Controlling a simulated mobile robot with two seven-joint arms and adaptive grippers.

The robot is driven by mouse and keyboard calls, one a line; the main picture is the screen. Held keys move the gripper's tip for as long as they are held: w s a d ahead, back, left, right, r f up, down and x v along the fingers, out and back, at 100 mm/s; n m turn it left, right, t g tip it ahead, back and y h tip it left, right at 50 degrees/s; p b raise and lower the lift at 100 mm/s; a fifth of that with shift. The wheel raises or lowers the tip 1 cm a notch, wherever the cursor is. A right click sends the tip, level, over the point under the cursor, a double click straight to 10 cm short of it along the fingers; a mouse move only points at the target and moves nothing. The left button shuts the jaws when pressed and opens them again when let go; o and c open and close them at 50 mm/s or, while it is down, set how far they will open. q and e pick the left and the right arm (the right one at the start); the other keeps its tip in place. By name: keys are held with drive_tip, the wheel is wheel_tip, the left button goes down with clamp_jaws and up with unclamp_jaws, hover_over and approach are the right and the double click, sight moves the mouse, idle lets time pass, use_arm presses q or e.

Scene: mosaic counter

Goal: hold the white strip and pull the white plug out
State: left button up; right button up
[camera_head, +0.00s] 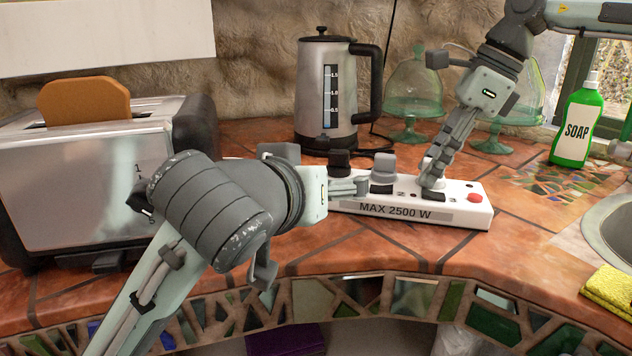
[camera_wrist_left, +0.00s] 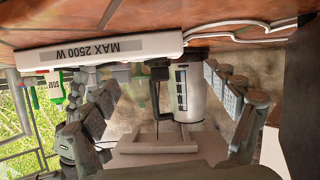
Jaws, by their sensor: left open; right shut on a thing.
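The white strip (camera_head: 455,208), marked MAX 2500 W, lies on the tiled counter with a red button at its right end. It also shows upside down in the left wrist view (camera_wrist_left: 160,44). My right gripper (camera_head: 432,182) points down over the strip's right half, shut on the white plug (camera_head: 428,163), which is mostly hidden by the fingers. Whether the plug sits fully in its socket I cannot tell. My left gripper (camera_head: 358,187) is open at the strip's left part, its fingers apart in the wrist view; contact with the strip is unclear.
A black plug (camera_head: 340,160) and a grey plug (camera_head: 384,166) stand in the strip. A kettle (camera_head: 309,95) is behind it, glass domes (camera_head: 414,85) behind right. A toaster (camera_head: 75,185) is at left, a soap bottle (camera_head: 577,125) and sink (camera_head: 612,228) at right.

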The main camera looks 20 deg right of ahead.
use_arm(q)
drive_tip(key=shift+x, duration=2.35)
drive_tip(key=c, duration=1.4)
drive_tip(key=shift+s, duration=0.15)
clamp_jaws()
drive_tip(key=o, duration=1.1)
unclamp_jaws()
drive_tip(key=shift+d+f, duration=0.1)
drive_tip(key=shift+d, duration=0.1)
drive_tip(key=shift+a, duration=0.1)
